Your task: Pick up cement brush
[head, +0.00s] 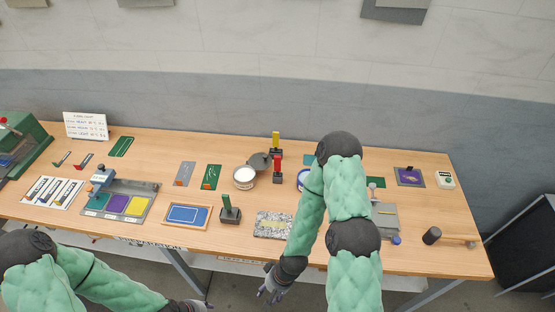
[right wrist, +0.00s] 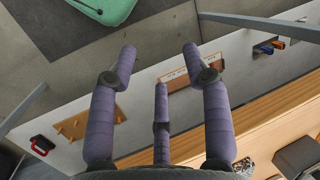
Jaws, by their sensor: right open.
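I cannot pick out the cement brush with certainty. A small green-handled piece (head: 229,205) stands upright in a dark base near the table's front middle. A round pot with white contents (head: 244,178) sits behind it with a dark round piece beside it. My right gripper (head: 270,287) hangs in front of the table's front edge, below the top. In the right wrist view its fingers (right wrist: 160,75) are spread with nothing between them. My left gripper (head: 192,306) is only partly in view at the bottom edge, and its opening is unclear.
A dark-headed mallet (head: 432,236) lies at the right. My right arm hides part of the table. A pegged board (right wrist: 72,125) shows in the right wrist view.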

